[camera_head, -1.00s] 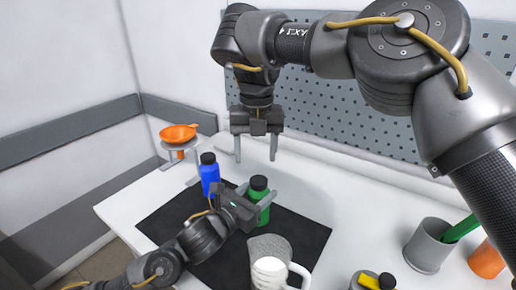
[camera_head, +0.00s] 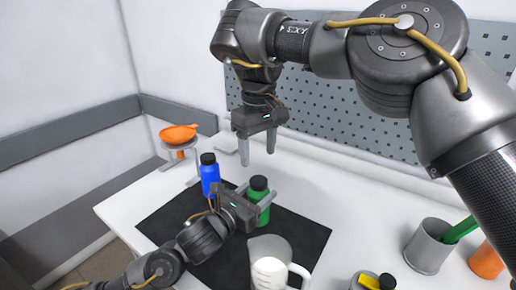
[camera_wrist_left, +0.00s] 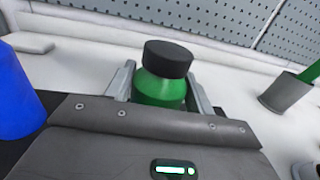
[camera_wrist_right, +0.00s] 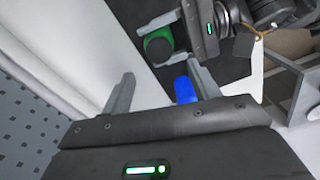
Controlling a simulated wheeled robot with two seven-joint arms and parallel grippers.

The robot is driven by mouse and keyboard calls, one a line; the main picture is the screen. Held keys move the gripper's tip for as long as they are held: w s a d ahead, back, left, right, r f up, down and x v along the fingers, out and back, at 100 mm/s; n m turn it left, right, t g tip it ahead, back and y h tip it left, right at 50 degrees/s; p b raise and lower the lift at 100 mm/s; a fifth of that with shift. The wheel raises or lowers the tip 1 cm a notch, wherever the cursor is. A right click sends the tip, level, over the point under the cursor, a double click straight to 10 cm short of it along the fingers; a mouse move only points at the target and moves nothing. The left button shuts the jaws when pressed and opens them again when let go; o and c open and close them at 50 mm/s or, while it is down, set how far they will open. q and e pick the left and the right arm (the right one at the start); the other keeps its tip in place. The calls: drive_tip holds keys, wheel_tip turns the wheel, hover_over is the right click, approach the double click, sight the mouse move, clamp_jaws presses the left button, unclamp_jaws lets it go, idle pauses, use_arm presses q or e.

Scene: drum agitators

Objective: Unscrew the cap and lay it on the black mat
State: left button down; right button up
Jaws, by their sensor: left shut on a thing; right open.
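A green bottle (camera_head: 264,214) with a black cap (camera_head: 258,183) stands upright on the black mat (camera_head: 304,233). My left gripper (camera_head: 258,197) is shut around the bottle's body below the cap. The left wrist view shows the green bottle (camera_wrist_left: 160,90) between the fingers, with its black cap (camera_wrist_left: 167,58) on top. My right gripper (camera_head: 258,150) is open and empty, up behind and above the bottle, fingers pointing down. In the right wrist view the green bottle with its black cap (camera_wrist_right: 158,49) lies beyond the fingers, not between them.
A blue bottle (camera_head: 209,179) with a black cap stands left of the green one. An orange funnel (camera_head: 179,133) sits on a stand at the back left. A grey cup (camera_head: 427,246) stands at right.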

sight(259, 180)
drive_tip(key=m, duration=0.6)
drive_tip(key=shift+d, duration=0.1)
drive_tip(key=shift+f, duration=4)
